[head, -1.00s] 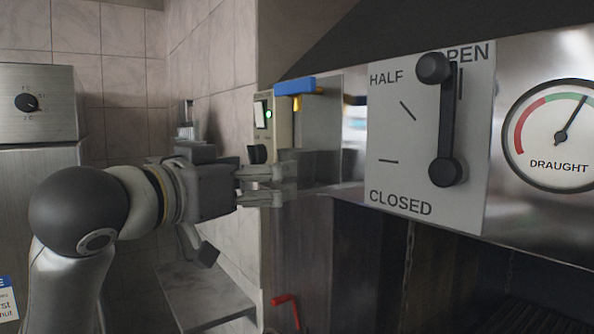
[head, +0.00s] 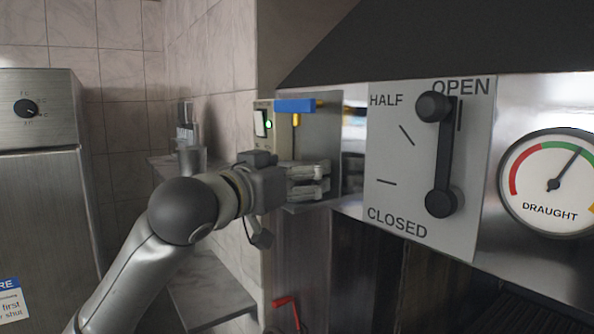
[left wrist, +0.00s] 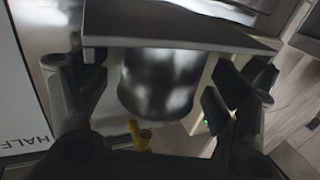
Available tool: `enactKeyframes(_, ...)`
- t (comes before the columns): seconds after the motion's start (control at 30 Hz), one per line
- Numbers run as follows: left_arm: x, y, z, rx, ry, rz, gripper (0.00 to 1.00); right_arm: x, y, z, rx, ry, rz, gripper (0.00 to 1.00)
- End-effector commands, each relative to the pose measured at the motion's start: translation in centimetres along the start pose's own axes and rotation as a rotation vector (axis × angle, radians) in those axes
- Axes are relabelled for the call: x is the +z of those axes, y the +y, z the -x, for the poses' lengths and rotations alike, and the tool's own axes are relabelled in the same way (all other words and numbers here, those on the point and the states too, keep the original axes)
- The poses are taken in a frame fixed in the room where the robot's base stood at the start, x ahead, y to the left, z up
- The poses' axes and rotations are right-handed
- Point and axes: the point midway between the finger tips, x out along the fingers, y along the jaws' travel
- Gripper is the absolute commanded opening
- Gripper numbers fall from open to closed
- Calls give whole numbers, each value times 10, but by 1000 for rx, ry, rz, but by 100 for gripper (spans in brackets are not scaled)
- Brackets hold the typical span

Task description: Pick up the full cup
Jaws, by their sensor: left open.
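A dark, shiny metal cup (left wrist: 160,85) shows in the left wrist view, next to a flat metal shelf (left wrist: 180,27) and close to a brass spout (left wrist: 140,137). That view is turned over, so the shelf shows at the top. My left gripper (left wrist: 157,95) is open, with one finger on each side of the cup. I cannot tell if the fingers touch it. In the head view my left gripper (head: 317,182) is at the shelf below the spout (head: 296,120), and I cannot make out the cup there. The cup's contents are hidden. My right gripper is out of view.
A blue handle (head: 295,106) sits above the spout. A white panel with a black lever (head: 439,155) at OPEN stands close on the right, beside a draught gauge (head: 553,183). A red crank (head: 286,301) is below. A metal container (head: 190,160) stands behind my arm.

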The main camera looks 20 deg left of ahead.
Motion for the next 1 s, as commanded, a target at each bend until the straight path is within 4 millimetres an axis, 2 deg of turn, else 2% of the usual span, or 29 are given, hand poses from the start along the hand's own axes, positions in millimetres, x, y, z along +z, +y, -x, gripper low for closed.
enactKeyframes(0.3, 0, 0, -6, 0, 2, -1, 83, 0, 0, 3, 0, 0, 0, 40)
enactKeyframes(0.7, 0, 0, -6, 0, 2, -1, 32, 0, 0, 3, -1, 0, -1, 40)
enactKeyframes(1.0, -1, 0, -6, 0, 3, -1, 30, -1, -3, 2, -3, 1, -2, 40)
